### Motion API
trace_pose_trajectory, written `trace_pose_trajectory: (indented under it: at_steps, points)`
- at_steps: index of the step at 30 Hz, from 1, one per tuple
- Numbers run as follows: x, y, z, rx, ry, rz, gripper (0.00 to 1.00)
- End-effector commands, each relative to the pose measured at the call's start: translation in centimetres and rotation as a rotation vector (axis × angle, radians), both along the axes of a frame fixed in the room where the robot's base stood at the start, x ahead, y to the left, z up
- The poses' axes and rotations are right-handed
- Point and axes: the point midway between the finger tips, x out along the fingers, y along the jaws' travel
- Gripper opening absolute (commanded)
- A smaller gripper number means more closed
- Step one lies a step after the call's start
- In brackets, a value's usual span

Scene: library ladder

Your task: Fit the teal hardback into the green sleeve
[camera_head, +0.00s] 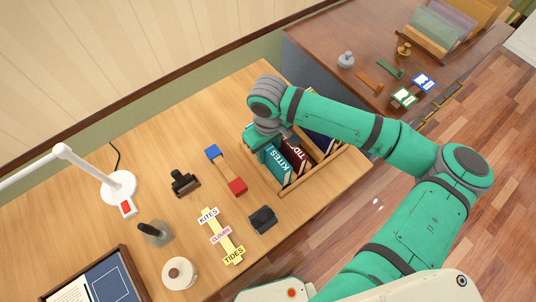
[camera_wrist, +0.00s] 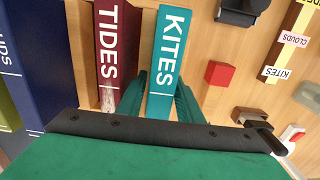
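The teal hardback (camera_wrist: 165,62), lettered KITES on its spine, stands in a wooden rack on the near desk. It also shows in the head view (camera_head: 277,160). My gripper (camera_wrist: 162,92) is over the rack, with one finger on each side of the teal book in the wrist view. The fingers look close to its sides, but I cannot tell whether they press on it. In the head view my arm hides the fingertips. An olive-green thing (camera_wrist: 8,110) at the left edge of the wrist view is cut off; I cannot tell whether it is the sleeve.
The maroon TIDES book (camera_wrist: 116,50) stands beside the teal one, with a dark blue book (camera_wrist: 45,65) further left. A red block (camera_wrist: 219,73) and yellow label strip (camera_head: 223,237) lie nearby. A lamp (camera_head: 118,188) stands at the left. Another desk (camera_head: 325,50) is behind, with folders.

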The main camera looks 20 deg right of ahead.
Motion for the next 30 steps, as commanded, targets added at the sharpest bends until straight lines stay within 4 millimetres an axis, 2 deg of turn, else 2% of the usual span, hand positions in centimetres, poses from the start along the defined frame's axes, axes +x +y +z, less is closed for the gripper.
trace_pose_trajectory:
  at_steps: [8,9,13,23,26,30]
  points:
    - [0.0,0.0,-0.5,0.0,0.0,0.0,0.33]
    - [0.0,0.0,-0.5,0.0,0.0,0.0,0.3]
    - [0.0,0.0,-0.5,0.0,0.0,0.0,0.0]
    - [0.0,0.0,-0.1,0.0,-0.002,0.001,0.0]
    - [0.1,0.0,0.9,0.001,-0.004,0.001,0.0]
    - [0.1,0.0,3.3,0.0,-0.004,0.001,0.0]
